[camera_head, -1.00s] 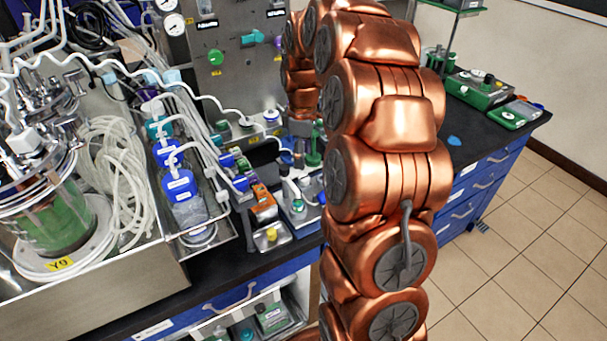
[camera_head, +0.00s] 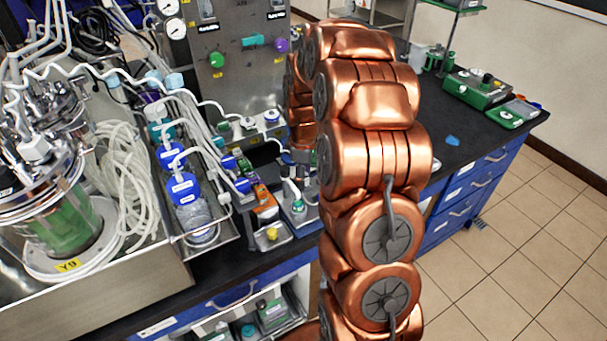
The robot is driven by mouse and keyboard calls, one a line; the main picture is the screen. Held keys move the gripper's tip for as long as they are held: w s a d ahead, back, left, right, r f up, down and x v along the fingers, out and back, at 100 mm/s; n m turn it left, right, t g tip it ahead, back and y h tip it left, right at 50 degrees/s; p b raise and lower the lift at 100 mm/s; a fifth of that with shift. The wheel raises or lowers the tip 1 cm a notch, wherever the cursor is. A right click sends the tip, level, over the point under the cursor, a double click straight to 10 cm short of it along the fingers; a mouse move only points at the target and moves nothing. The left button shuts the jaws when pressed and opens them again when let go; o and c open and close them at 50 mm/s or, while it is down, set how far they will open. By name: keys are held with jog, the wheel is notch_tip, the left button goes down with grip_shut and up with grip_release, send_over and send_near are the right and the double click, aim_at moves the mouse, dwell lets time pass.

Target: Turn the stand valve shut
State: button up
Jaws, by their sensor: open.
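I cannot surely pick out the stand valve. The part of the bench behind my arm, where a green fitting showed earlier, is now covered. My copper arm bends over the bench at the middle of the head view. Only a small grey part of my gripper (camera_head: 299,156) shows, at the arm's far end, low over the crowded bench fittings. My gripper is open. Its fingertips and anything between them are hidden, so I cannot tell whether it touches anything.
A steel panel (camera_head: 238,85) behind carries a green knob (camera_head: 217,60), a teal handle (camera_head: 253,40) and a purple knob (camera_head: 282,46). Blue-capped bottles (camera_head: 184,190), tubing (camera_head: 125,180) and a glass vessel (camera_head: 62,225) crowd the left. The right bench (camera_head: 455,140) has some free room.

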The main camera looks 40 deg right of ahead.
grip_shut()
dwell(0.4)
jog(key=shift+f+m+b, duration=0.1)
jog(key=shift+m+b, duration=0.2)
jog(key=shift+b, duration=0.2)
jog(key=m+b, duration=0.2)
jog(key=b, duration=0.1)
jog(key=shift+w+d+f+m, duration=0.1)
jog(key=shift+f+m, duration=0.05)
jog(key=shift+m, duration=0.15)
jog(key=m+b, duration=0.7)
jog(key=m, duration=0.3)
jog(key=shift+b, duration=0.35)
jog(key=m, duration=0.1)
jog(key=m+b, duration=0.1)
jog(key=m, duration=0.2)
jog(key=shift+d+r+m, duration=0.1)
jog(key=shift+r+m, duration=0.15)
jog(key=shift+m, duration=0.05)
